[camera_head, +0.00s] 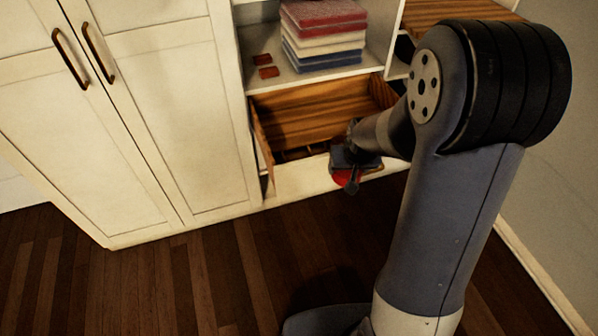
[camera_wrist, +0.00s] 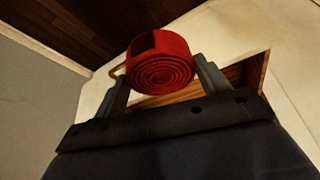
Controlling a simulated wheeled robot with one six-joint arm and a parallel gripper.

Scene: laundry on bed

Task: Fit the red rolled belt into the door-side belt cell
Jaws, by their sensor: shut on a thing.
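The red rolled belt (camera_wrist: 160,64) is held between the two fingers of my gripper (camera_wrist: 160,82) in the wrist view, its spiral end facing the camera. In the head view my gripper (camera_head: 350,180) is in front of the open drawer's front panel, with a bit of the red belt (camera_head: 346,176) showing below it. The open wooden drawer (camera_head: 310,110) sits low in the cabinet. Dark low dividers (camera_head: 308,152) show at its bottom, but the separate cells are mostly hidden by the drawer front and my arm.
A shelf above the drawer holds a stack of folded red, white and blue cloths (camera_head: 322,38) and two small red pieces (camera_head: 264,66). Closed cabinet doors (camera_head: 130,110) stand to the left. A wall (camera_head: 555,190) is at the right. Wooden floor (camera_head: 200,260) lies clear in front.

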